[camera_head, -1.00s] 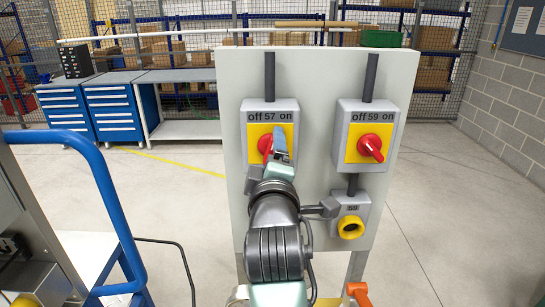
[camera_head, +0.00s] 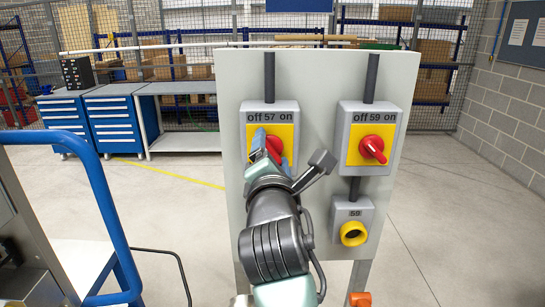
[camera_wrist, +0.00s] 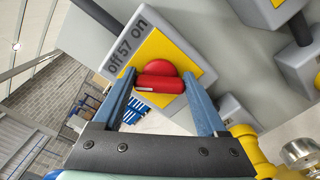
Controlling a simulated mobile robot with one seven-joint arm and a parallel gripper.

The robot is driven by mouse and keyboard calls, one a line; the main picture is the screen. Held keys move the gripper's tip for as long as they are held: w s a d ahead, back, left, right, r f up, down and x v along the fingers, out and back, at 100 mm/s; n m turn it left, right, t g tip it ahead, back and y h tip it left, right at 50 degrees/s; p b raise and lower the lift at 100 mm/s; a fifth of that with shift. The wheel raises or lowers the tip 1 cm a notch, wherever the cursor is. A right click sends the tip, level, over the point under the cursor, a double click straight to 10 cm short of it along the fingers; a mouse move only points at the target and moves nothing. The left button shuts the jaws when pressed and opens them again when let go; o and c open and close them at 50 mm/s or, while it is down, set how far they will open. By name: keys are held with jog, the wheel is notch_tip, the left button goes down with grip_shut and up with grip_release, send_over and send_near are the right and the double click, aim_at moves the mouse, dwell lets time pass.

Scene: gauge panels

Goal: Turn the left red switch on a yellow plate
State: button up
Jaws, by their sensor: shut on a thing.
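The left red switch (camera_head: 275,146) sits on a yellow plate (camera_head: 287,131) in the grey box marked "off 57 on" on the panel. My gripper (camera_head: 262,147) is in front of it and hides its left part. In the wrist view, my gripper (camera_wrist: 158,80) has one blue finger on each side of the red switch handle (camera_wrist: 160,84) and is shut on it. The wrist view is tilted against the panel, and the "off 57 on" label (camera_wrist: 127,46) slants up to the right.
A second red switch (camera_head: 372,149) on a yellow plate, marked "off 59 on", is at the right. A yellow ring button (camera_head: 353,233) is below it. A blue rail (camera_head: 103,200) stands at the left. The floor right of the panel is clear.

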jog(key=shift+f+n, duration=0.1)
jog(key=shift+n, duration=0.8)
jog(key=o, duration=1.3)
jog(key=s+b, duration=0.5)
jog(key=s, duration=0.8)
